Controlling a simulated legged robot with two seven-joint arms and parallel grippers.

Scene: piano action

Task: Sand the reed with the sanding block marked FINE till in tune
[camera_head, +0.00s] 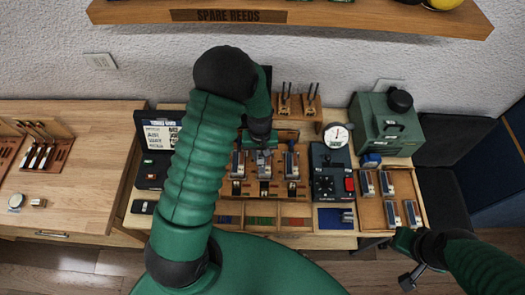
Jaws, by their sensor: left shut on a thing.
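My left gripper (262,146) is over the wooden rack (296,192) in the middle of the bench. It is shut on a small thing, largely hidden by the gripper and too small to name. The rack holds metal reed pieces, among them a left one (238,165), a middle one (264,168) and a right one (291,167). No FINE mark is readable on any block. My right gripper (408,277) hangs at the lower right, away from the bench items; its jaws are unclear.
A dark control box (331,172) with a red button stands right of the rack, a white dial gauge (337,136) behind it. A wooden tray (376,209) holds several metal pieces. A green machine (388,125) stands behind. A shelf (350,17) marked SPARE REEDS overhangs the back.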

